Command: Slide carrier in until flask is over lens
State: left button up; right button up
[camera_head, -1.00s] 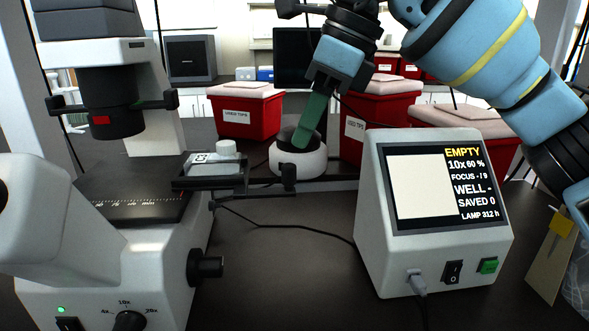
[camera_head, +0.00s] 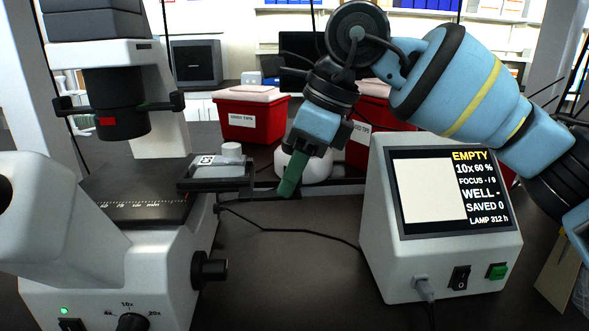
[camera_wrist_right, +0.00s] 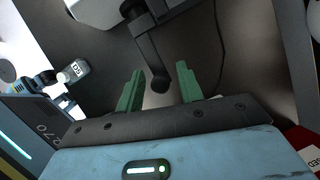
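The microscope (camera_head: 150,240) stands at the left of the head view, with its dark stage (camera_head: 130,190). The carrier (camera_head: 212,184) juts out from the stage's right edge. The clear flask with its white cap (camera_head: 231,149) sits on it, right of the lens column (camera_head: 115,100). My right gripper (camera_head: 288,190) points down to the right of the carrier. In the right wrist view its green fingers (camera_wrist_right: 159,72) are apart, with a black arm ending in a round knob (camera_wrist_right: 160,82) between them; contact cannot be told.
A white display unit (camera_head: 440,260) reading EMPTY stands right of my gripper. A white round pot (camera_head: 312,167) and red bins (camera_head: 252,120) are behind it. A cable (camera_head: 300,232) crosses the bench. The bench between microscope and display is otherwise clear.

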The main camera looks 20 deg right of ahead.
grip_shut()
pick_arm(q)
jog(key=shift+w, duration=0.1)
